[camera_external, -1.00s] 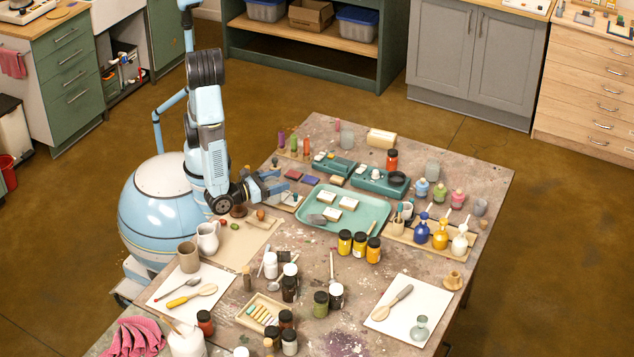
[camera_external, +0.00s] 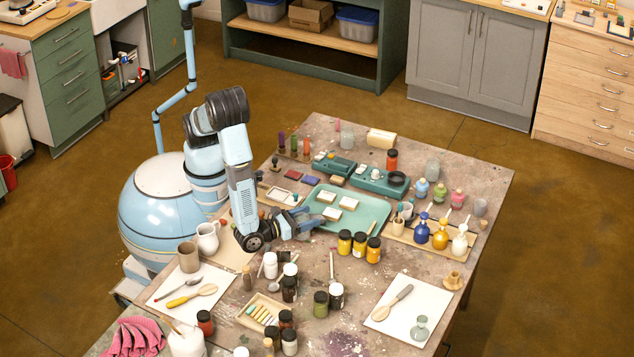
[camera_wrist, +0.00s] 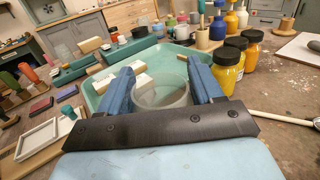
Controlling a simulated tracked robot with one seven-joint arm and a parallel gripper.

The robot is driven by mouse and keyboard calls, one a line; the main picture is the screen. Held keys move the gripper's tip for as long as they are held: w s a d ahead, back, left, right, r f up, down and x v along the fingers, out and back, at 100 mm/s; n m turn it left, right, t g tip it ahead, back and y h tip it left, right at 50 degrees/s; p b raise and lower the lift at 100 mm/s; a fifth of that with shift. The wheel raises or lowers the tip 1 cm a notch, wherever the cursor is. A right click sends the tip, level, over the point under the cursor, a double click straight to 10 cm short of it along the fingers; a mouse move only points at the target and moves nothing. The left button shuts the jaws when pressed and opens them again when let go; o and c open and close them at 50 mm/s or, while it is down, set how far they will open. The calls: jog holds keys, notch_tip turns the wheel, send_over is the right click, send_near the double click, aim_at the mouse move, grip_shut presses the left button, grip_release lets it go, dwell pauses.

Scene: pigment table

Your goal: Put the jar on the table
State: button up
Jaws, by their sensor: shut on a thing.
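A clear, round, open-topped jar (camera_wrist: 163,92) is between the two blue fingers of my gripper (camera_wrist: 160,76) in the wrist view. The fingers press on it from both sides, and it looks upright. In the external view my gripper (camera_external: 306,224) is at the near left edge of the green tray (camera_external: 367,222), low over the table (camera_external: 400,268). The jar is not clear in that view. I cannot tell whether its base touches anything.
White blocks (camera_external: 349,203) lie in the tray. Black-lidded yellow jars (camera_external: 345,242) stand close to the right of my gripper. A white-lidded jar (camera_external: 270,264) and dark jars (camera_external: 289,288) stand nearer. A white-framed tile (camera_wrist: 50,138) lies to the left. Bare table shows at the right front.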

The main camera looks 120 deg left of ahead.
jog(key=shift+w+f, duration=0.2)
jog(key=shift+f, duration=1.5)
jog(key=o, duration=1.1)
